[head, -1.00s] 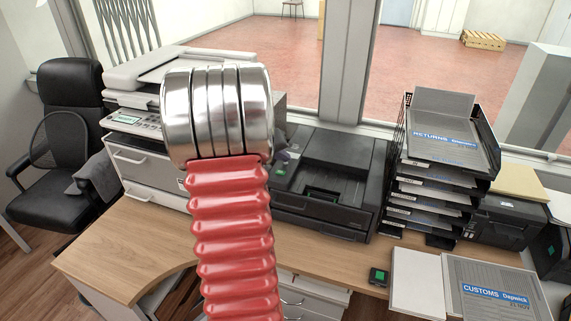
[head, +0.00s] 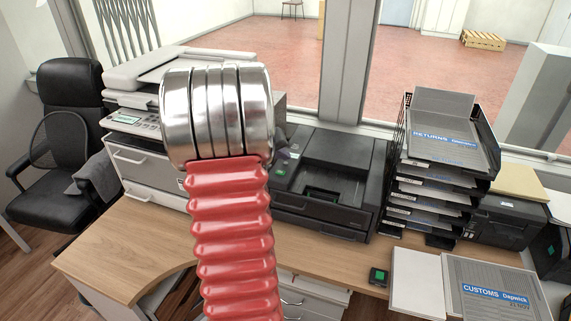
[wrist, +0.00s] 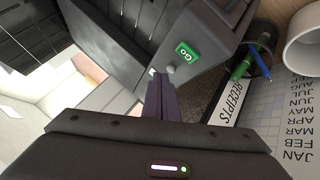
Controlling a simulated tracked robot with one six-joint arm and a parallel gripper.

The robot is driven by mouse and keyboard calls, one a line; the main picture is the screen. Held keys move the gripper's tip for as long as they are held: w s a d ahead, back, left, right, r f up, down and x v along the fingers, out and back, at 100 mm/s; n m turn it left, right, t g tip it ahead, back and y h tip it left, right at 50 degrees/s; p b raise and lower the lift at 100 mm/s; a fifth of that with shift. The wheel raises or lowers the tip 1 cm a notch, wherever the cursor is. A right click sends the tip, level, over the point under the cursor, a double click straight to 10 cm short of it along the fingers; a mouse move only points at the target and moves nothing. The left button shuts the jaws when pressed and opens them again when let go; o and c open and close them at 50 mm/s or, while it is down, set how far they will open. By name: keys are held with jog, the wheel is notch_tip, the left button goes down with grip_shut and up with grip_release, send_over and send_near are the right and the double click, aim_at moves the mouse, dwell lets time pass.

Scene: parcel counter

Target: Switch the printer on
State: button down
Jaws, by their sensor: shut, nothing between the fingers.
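The black printer (head: 330,165) stands on the counter in the middle of the head view. In the wrist view its dark casing (wrist: 115,40) carries a green panel marked GO (wrist: 187,52). Beside that panel are a round grey knob or button (wrist: 170,69) and a small white mark (wrist: 152,72). My gripper (wrist: 160,78) is shut and empty, its fingertips right at the knob and mark. Whether they touch, I cannot tell. In the head view my red and silver arm hides most of the gripper at the printer's left side.
A white copier (head: 150,150) stands left of my arm. A rack of labelled trays (head: 440,165) is on the right, with a customs box (head: 490,290) in front. In the wrist view, a pen cup (wrist: 262,62), a white mug (wrist: 305,45) and a calendar sheet (wrist: 285,110) lie close by.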

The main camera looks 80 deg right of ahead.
jog(key=shift+r, duration=0.2)
notch_tip(320, 180, up, 6)
dwell(1.0)
dwell(0.8)
